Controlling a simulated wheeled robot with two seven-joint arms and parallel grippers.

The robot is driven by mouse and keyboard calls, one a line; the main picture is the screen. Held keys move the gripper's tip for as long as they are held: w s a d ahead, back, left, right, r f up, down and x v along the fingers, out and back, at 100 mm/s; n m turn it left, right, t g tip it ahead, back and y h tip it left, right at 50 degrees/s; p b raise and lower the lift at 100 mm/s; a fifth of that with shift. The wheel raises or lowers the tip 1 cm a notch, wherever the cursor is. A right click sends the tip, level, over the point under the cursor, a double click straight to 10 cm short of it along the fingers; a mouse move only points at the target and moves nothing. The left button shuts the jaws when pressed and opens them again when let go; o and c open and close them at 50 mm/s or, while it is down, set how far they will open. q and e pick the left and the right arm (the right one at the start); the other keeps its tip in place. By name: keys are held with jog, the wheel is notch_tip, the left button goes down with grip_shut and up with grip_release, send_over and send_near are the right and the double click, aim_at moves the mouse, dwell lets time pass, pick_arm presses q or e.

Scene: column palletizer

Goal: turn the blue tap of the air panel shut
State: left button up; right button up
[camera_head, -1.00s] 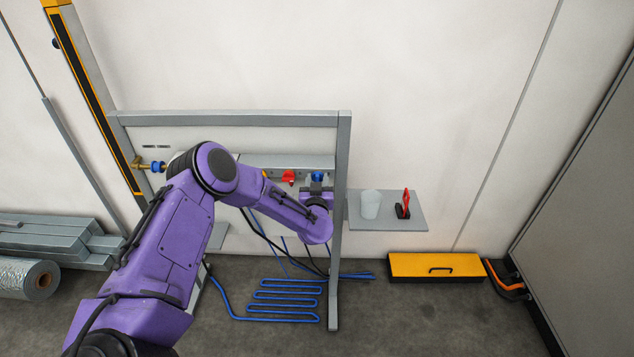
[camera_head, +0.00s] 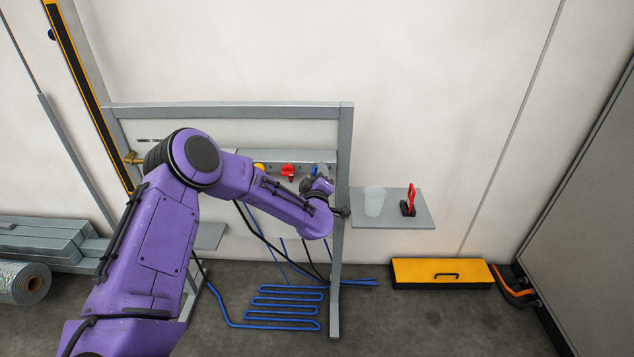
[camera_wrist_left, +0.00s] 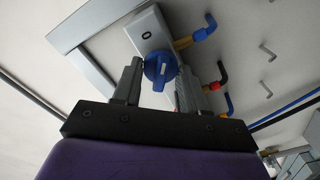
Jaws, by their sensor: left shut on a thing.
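The air panel (camera_head: 306,157) is a grey strip on a frame by the wall. Its blue tap (camera_head: 320,168) is at the right end and is mostly hidden behind my left gripper (camera_head: 318,184) in the head view. In the left wrist view the blue tap (camera_wrist_left: 154,72) is a round blue knob between the two grey fingers of my left gripper (camera_wrist_left: 160,76). The gripper is shut on the tap, and its wrist is tilted. My right gripper is not in view.
A red tap (camera_head: 288,171) and a yellow tap (camera_head: 259,168) sit left of the blue one. The grey frame post (camera_head: 342,230) stands close to my left wrist. A shelf (camera_head: 385,221) with a cup (camera_head: 374,201) and a red-handled item (camera_head: 410,199) is to the right.

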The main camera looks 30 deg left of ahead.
pick_arm(q)
jog(key=shift+s+f+n+b, duration=0.1)
jog(key=shift+f+n+b, duration=0.1)
jog(key=shift+n+b, duration=1.45)
jog(key=shift+f+n+b, duration=0.15)
jog(key=shift+n+b, duration=1.05)
jog(key=shift+n, duration=0.75)
jog(key=o, duration=0.8)
jog(key=shift+c, duration=0.2)
jog(key=shift+o, duration=1.3)
jog(key=shift+r, duration=0.15)
jog(key=b+v, duration=0.1)
jog(key=v, duration=0.9)
jog(key=shift+s, duration=0.3)
